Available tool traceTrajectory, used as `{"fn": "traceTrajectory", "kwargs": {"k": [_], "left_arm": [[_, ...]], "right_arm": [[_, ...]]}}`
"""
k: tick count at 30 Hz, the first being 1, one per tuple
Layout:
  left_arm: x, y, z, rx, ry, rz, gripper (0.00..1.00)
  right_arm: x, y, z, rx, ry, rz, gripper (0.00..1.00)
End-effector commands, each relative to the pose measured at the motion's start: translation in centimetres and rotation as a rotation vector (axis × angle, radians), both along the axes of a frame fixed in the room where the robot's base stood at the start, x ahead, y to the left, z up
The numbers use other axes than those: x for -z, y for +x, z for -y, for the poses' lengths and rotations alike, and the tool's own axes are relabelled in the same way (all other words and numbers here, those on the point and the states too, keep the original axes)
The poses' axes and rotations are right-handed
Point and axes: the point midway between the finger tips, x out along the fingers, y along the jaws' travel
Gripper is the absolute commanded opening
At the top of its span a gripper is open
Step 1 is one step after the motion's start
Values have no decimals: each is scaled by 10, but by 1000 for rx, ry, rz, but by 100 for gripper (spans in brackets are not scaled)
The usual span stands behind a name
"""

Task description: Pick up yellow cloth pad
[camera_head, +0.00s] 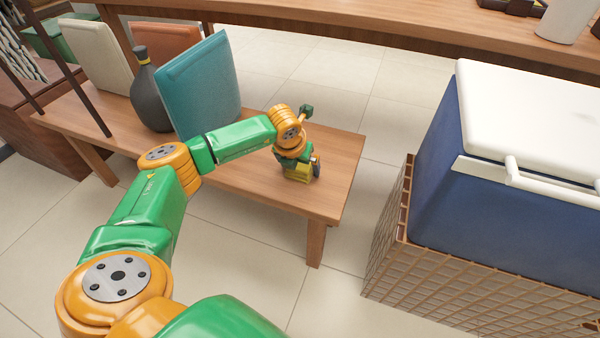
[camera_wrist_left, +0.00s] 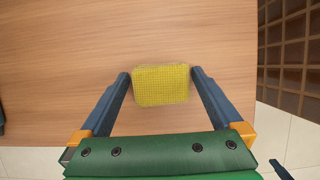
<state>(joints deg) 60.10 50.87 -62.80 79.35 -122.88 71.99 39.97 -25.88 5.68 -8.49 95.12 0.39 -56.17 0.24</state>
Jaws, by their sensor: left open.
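The yellow cloth pad (camera_wrist_left: 161,86) lies on the wooden bench, between the two dark fingers of my left gripper (camera_wrist_left: 161,76) in the left wrist view. The gripper is open, with its fingertips at either side of the pad. A narrow gap shows at each side. In the head view my left gripper (camera_head: 304,172) points down at the right end of the bench. A bit of the yellow pad (camera_head: 297,174) shows under it, mostly hidden by the gripper.
The wooden bench (camera_head: 335,160) also holds a teal cushion (camera_head: 205,85), a dark vase (camera_head: 148,95), and a cream and a brown panel at the back left. A blue cooler (camera_head: 480,200) with a white lid stands in a lattice crate (camera_head: 410,265) at the right. Tiled floor lies between.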

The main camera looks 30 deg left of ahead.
Motion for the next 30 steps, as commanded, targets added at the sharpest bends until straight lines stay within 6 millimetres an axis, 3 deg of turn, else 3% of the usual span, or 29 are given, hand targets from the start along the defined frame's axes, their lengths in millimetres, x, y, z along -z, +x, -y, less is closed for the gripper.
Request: {"fn": "traceTrajectory", "kwargs": {"k": [4,5,12,13,23,26,30], "left_arm": [[-1,0,0,1,0,0,100],[-1,0,0,1,-1,0,95],[-1,0,0,1,-1,-1,30],[-1,0,0,1,-1,-1,24],[-13,0,0,1,-1,0,24],[-32,0,1,2,-1,2,24],[-70,-27,-5,3,3,2,24]], "right_arm": [[0,0,0,0,0,-1,0],[0,0,0,0,0,-1,0],[0,0,0,0,0,-1,0],[0,0,0,0,0,-1,0],[5,-5,2,0,-3,-8,0],[14,-14,4,-3,-7,-19,0],[29,-34,9,-7,-15,-35,0]]}}
